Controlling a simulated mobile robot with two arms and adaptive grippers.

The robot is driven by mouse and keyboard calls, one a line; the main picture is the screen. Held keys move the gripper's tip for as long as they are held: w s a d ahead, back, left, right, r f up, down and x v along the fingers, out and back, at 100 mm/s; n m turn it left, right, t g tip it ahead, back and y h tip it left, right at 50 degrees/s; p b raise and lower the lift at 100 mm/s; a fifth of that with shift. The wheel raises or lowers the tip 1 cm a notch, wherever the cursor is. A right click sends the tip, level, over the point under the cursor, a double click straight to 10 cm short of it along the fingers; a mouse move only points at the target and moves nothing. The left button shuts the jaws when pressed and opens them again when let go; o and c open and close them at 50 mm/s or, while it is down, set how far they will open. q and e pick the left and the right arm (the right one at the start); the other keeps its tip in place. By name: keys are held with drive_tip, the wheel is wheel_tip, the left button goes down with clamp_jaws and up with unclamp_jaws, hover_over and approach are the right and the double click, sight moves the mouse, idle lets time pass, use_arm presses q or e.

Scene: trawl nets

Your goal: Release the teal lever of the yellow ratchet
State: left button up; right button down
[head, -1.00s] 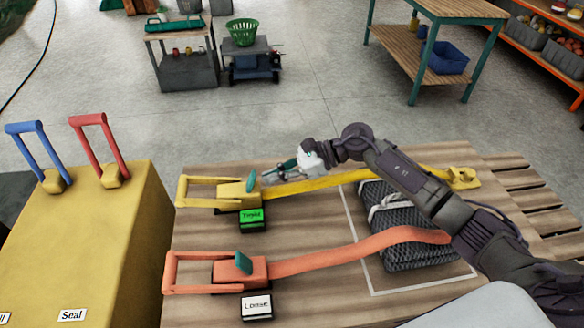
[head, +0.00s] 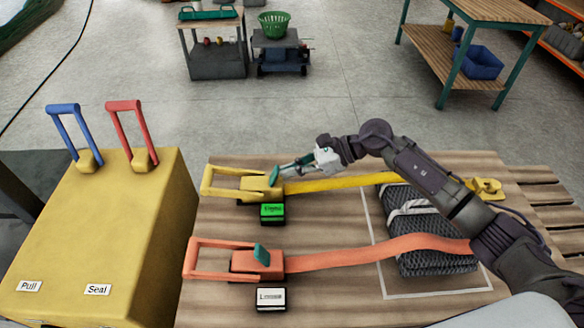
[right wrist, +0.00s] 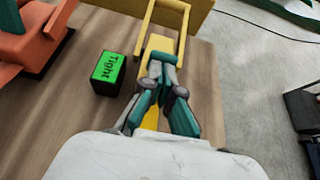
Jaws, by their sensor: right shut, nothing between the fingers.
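The yellow ratchet (head: 254,184) lies near the table's far left edge, with its yellow strap (head: 340,183) running right. Its teal lever (head: 274,176) stands up, tilted, at the strap end of the body. My right gripper (head: 283,168) is shut and empty, its fingertips close beside the lever; I cannot tell whether they touch. A green block reading "Tight" (head: 272,212) sits in front of the ratchet. My left gripper is not in view.
An orange ratchet (head: 257,262) with its own teal lever (head: 262,254) and strap lies nearer, behind a white-labelled block (head: 271,298). A dark net bundle (head: 430,240) lies under both straps. A yellow box (head: 105,225) with blue and red handles stands left.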

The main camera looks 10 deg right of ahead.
sight(277, 169)
drive_tip(key=shift+w+a+r+h+p, duration=0.1)
drive_tip(key=shift+a+r+h+p, duration=0.35)
drive_tip(key=shift+h+p, duration=0.35)
drive_tip(key=shift+w+a+r+h+p, duration=0.1)
drive_tip(key=shift+a+r+h+p, duration=0.15)
drive_tip(key=shift+r+h+p, duration=0.45)
drive_tip(key=shift+a+g+h+p, duration=0.4)
drive_tip(key=shift+a+h+p, duration=0.1)
drive_tip(key=shift+h+p, duration=0.3)
drive_tip(key=shift+w+a+h, duration=0.15)
drive_tip(key=shift+a+h, duration=0.25)
drive_tip(key=shift+h, duration=0.3)
drive_tip(key=shift+f, duration=0.2)
drive_tip(key=shift+r, duration=0.15)
drive_tip(key=shift+r+p, duration=0.3)
drive_tip(key=shift+r, duration=0.4)
